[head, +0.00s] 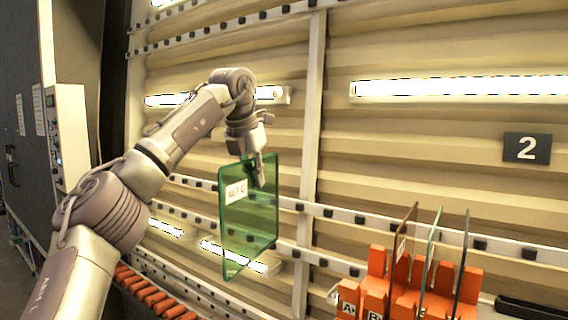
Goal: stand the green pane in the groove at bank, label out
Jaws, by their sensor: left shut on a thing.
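The green pane (249,222) hangs upright in the air, held by its top edge in my left gripper (259,172). It is see-through and turned at an angle. A white label (236,192) with dark print sits near its upper left corner and faces my view. An orange slotted rack (375,290) stands at the lower right, with letters on its front blocks. Several panes stand upright in it: a brown one (404,240), a pale green one (430,255) and a grey one (461,265). My right gripper does not show.
A row of orange blocks (150,293) runs along the bottom left. A rail with black clips (345,215) crosses the ribbed wall behind the pane. A grey cabinet (22,100) stands at the left.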

